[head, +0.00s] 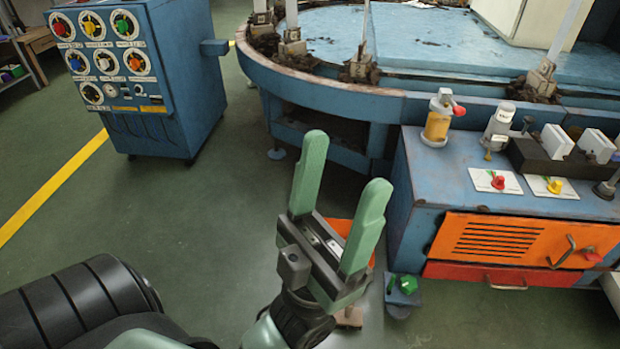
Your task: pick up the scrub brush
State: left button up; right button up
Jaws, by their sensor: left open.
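My left gripper (346,168) is in the lower middle of the head view. Its two green fingers point up and stand wide apart, with nothing between their tips. I cannot make out a scrub brush anywhere in this view. An orange thing (345,228) shows partly behind the gripper, mostly hidden by the fingers and palm, and I cannot tell what it is. My right gripper is not in view.
A blue dial cabinet (165,125) stands at the left. A round blue platform (350,95) fills the back. A blue workbench with an orange drawer front (520,240) is at the right. A small green object (408,285) sits low beside it. Green floor is clear at left.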

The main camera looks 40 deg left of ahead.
aim_at(350, 315)
jog(key=k+j+u, duration=0.1)
jog(key=u, duration=0.15)
jog(key=k+j+u, duration=0.25)
jog(key=i+l+u, duration=0.15)
jog(key=l, duration=0.25)
jog(key=i+l+u, duration=0.15)
jog(key=l, duration=0.25)
jog(key=i+l+u, duration=0.15)
jog(key=l, duration=0.3)
jog(key=l+u, duration=0.1)
jog(key=l, duration=0.3)
